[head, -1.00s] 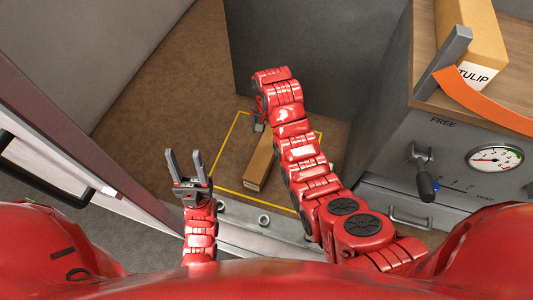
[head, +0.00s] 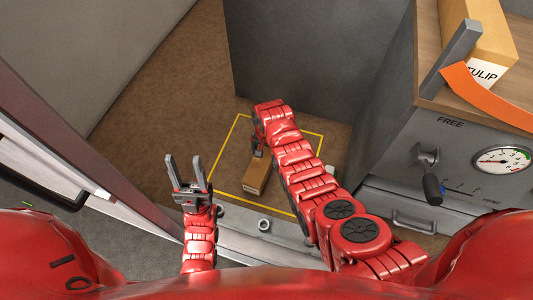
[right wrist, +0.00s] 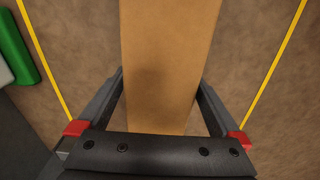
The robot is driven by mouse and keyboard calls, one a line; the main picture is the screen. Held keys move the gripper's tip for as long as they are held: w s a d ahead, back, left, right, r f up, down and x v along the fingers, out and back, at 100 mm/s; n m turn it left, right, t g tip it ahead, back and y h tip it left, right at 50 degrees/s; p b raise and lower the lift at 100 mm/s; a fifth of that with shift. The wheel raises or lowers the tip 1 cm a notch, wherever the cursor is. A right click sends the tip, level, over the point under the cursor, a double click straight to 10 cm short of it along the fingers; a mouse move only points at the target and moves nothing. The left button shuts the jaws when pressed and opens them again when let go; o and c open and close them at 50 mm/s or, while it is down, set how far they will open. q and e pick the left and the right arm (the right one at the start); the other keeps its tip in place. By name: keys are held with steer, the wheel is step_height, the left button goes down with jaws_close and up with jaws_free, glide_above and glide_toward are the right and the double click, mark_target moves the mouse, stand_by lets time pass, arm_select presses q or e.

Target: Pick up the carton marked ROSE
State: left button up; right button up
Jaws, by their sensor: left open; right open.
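A long brown carton (head: 256,181) lies on the brown floor inside a yellow outline. No lettering shows on its visible faces, so I cannot tell its mark. My right gripper (head: 258,150) is at the carton's far part, and my arm hides some of it. In the right wrist view the carton (right wrist: 170,50) runs between the two spread fingers, which are open on either side of it. My left gripper (head: 187,172) is open and empty, left of the outline. Another carton, marked TULIP (head: 482,38), is on the wooden top at the upper right.
A yellow outline (head: 226,147) marks the floor. A grey upright post and an orange strip (head: 490,97) are by the TULIP carton. The grey cabinet with a lever (head: 430,175) and gauge (head: 502,160) stands at right. A green object (right wrist: 14,52) shows in the right wrist view.

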steer(key=shift+f, duration=0.35)
jaws_close()
stand_by(0.3)
